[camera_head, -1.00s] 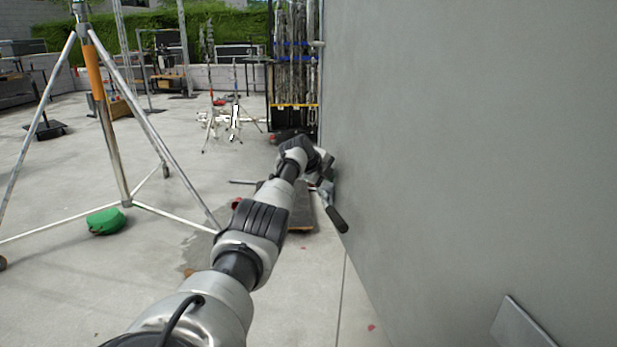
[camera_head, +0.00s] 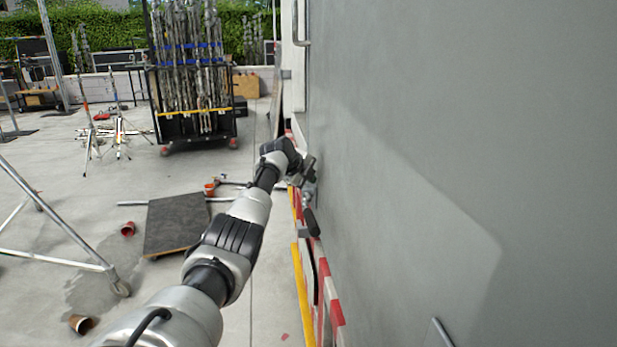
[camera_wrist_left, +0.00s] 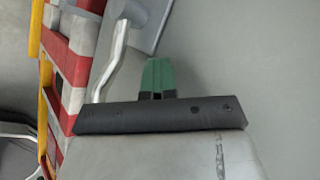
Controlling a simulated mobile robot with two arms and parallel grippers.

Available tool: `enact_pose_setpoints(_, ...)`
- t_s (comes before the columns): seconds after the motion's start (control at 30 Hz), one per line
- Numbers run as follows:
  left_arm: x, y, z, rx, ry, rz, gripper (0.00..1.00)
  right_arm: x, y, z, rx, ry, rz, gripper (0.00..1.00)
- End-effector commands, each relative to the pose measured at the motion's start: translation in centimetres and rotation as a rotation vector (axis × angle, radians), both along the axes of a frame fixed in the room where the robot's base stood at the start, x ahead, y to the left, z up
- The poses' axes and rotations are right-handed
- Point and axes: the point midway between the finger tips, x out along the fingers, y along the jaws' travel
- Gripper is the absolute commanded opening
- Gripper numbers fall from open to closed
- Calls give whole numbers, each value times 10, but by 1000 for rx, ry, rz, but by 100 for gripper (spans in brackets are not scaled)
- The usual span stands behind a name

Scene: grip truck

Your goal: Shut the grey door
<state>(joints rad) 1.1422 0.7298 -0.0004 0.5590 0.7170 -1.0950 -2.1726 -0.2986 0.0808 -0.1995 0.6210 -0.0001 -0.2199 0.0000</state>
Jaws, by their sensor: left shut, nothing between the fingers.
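The grey door (camera_head: 430,150) is a large flat panel that fills the right side of the head view. It stands open enough that a gap and the red-and-white striped edge (camera_head: 332,295) show along its left side. In the left wrist view the grey door (camera_wrist_left: 265,70) fills the right. My left arm reaches forward along the door, and my left gripper (camera_head: 308,170) is close to its surface. In the left wrist view the green fingertips (camera_wrist_left: 158,75) are together and empty, beside a bent metal handle (camera_wrist_left: 112,60). Whether they touch the door I cannot tell. My right gripper is out of view.
A wheeled rack (camera_head: 190,75) of metal stands is at the back. A dark flat dolly (camera_head: 175,222), a tripod leg (camera_head: 60,220) and small reddish cups (camera_head: 128,229) are on the floor to the left. Some concrete floor between them is clear.

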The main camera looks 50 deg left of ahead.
Motion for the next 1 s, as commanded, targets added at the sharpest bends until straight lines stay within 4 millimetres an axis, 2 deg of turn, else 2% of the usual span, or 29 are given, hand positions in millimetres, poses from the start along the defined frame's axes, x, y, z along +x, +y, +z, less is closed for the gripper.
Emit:
enact_pose_setpoints(0.03, 7, -10, 3, -8, -16, -15, 0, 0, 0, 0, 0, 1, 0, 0)
enact_pose_setpoints(0.1, 8, -12, 3, -9, -18, -19, 0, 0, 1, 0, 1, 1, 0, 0)
enact_pose_setpoints(0.67, 9, -13, 9, -8, -30, -20, 0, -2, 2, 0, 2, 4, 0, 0)
enact_pose_setpoints(0.87, -2, -10, 16, -6, -29, -17, 0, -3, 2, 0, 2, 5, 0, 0)
enact_pose_setpoints(1.0, -17, -9, 26, -5, -27, -15, 0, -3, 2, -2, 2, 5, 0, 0)
